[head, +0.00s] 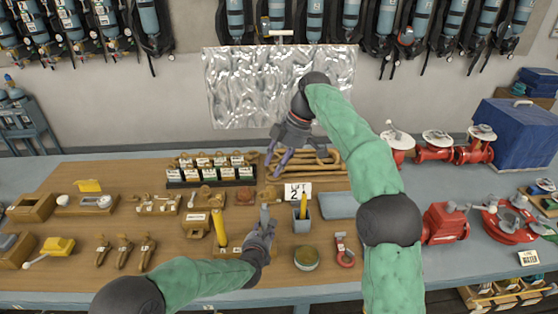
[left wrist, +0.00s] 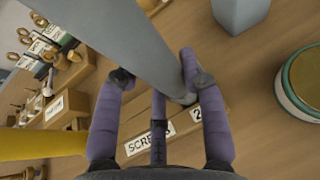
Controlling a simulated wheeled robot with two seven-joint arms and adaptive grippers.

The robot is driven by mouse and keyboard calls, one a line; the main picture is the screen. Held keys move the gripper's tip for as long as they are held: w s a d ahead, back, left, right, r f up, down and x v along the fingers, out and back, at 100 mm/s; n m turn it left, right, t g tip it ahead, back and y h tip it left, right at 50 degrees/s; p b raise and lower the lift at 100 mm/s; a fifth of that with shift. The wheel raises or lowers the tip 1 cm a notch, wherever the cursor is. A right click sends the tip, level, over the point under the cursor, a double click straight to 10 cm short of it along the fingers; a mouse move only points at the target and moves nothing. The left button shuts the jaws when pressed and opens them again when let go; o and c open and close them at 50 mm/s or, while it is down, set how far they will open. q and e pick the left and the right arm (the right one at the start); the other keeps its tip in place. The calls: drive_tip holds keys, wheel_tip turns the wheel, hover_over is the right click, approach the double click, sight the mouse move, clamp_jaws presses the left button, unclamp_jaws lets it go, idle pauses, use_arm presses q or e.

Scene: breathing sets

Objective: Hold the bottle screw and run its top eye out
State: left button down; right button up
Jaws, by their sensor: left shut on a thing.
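My left gripper (head: 262,238) is shut around a long grey body (left wrist: 140,45), which I take to be the bottle screw. In the head view its grey upper part (head: 264,214) rises above the fingers. In the left wrist view the body runs from the upper left down between the purple fingers. I cannot make out its top eye; the lower part is hidden by the gripper. My right gripper (head: 286,148) is open and empty, with spread fingers in front of the wall, above the back of the table and clear of the bottle screw.
A yellow cylinder (head: 220,228) stands left of my left gripper. A grey cup (head: 301,218) with a yellow thing, a round green-rimmed tin (head: 306,259) and a red shackle-like fitting (head: 344,250) stand right. Behind are a black card rack (head: 210,181) and wooden rails (head: 325,162).

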use_arm(q)
drive_tip(key=shift+f, duration=0.1)
use_arm(e)
drive_tip(key=shift+d+r, duration=0.2)
drive_tip(key=shift+r, duration=0.2)
use_arm(q)
drive_tip(key=c, duration=0.7)
unclamp_jaws()
drive_tip(key=shift+o, duration=0.2)
